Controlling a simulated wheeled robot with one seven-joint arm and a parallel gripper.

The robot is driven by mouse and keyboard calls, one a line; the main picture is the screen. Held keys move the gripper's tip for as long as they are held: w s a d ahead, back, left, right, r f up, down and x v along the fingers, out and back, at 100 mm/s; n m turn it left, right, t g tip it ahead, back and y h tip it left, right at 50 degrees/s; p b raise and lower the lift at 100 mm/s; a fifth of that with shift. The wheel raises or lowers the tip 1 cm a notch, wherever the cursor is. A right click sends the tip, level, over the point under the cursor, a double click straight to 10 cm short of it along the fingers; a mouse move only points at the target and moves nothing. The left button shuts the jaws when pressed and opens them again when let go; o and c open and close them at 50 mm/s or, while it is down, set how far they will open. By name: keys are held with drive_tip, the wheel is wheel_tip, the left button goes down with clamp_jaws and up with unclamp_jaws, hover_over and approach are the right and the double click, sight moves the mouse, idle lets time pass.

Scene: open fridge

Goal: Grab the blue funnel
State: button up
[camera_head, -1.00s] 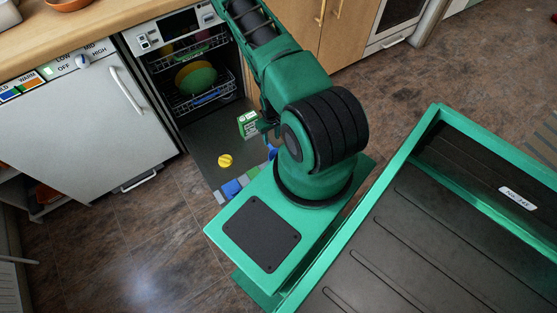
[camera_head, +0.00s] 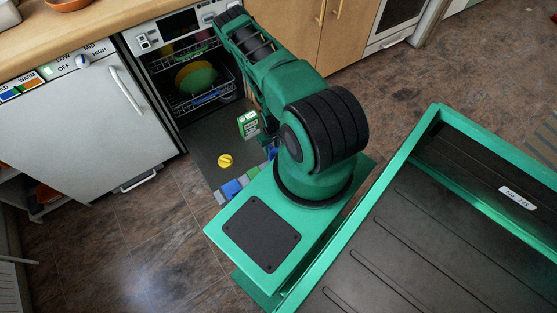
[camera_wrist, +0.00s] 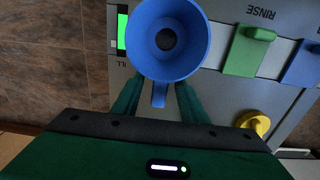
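The blue funnel (camera_wrist: 190,48) is at the top centre of the wrist view, its round mouth facing the camera. Its short handle points down between the two green fingers of my gripper (camera_wrist: 158,92). The fingers stand apart, with a gap on each side of the handle, so the gripper is open around it. The funnel hides the fingertips in part. In the head view my arm reaches down over the lowered dishwasher door (camera_head: 205,142) and hides most of the gripper and the funnel.
A green block-like dispenser part (camera_wrist: 247,52) and a blue one (camera_wrist: 303,62) sit right of the funnel. A yellow knob (camera_wrist: 256,124) is lower right. A green and white box (camera_head: 249,124) stands on the door. The racks (camera_head: 200,98) hold dishes. Brown floor (camera_wrist: 50,60) lies left.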

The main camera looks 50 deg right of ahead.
clamp_jaws()
drive_tip(key=shift+r, duration=0.15)
drive_tip(key=shift+r, duration=0.55)
wheel_tip(320, 180, up, 3)
drive_tip(key=shift+f, duration=0.2)
drive_tip(key=s+a+r, duration=0.3)
drive_tip(key=a+r, duration=0.4)
drive_tip(key=a, duration=0.4)
drive_tip(key=shift+a, duration=0.2)
